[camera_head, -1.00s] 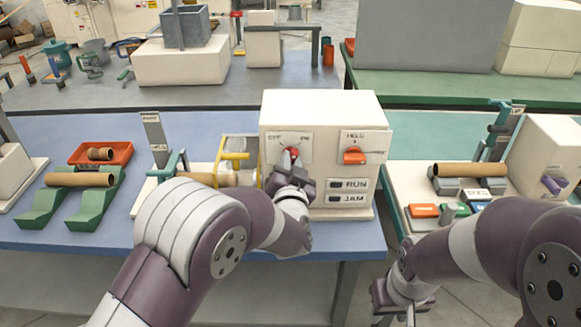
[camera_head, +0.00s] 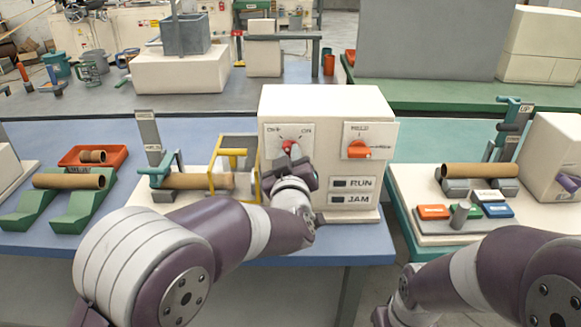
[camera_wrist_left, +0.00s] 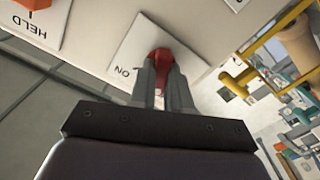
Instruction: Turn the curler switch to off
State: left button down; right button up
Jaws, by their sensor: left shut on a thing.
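The curler switch is a red knob (camera_head: 288,146) on a white plate (camera_head: 302,132) marked OFF on the left and ON on the right, on the upper left front of a cream box (camera_head: 330,103). My left gripper (camera_head: 291,158) is shut on this knob from the front and partly hides it. In the left wrist view the two fingers (camera_wrist_left: 161,72) close around the red knob (camera_wrist_left: 160,55), with the ON label beside it. The knob's exact pointing direction is hard to tell. My right gripper (camera_head: 383,314) is low, cut by the bottom edge, its jaws unclear.
An orange knob (camera_head: 359,150) under a HELD label sits right of the switch, above RUN (camera_head: 353,183) and JAM (camera_head: 351,199) panels. The right-hand bench (camera_head: 408,215) holds another tube and coloured buttons.

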pick_arm(q)
jog(key=shift+f+n+b, duration=0.2)
jog(key=shift+n+b, duration=0.9)
jog(key=shift+n, duration=0.3)
jog(key=c, duration=1.1)
grip_release()
jog(key=shift+r, duration=0.15)
jog(key=s, duration=1.2)
jog(key=shift+s, duration=0.4)
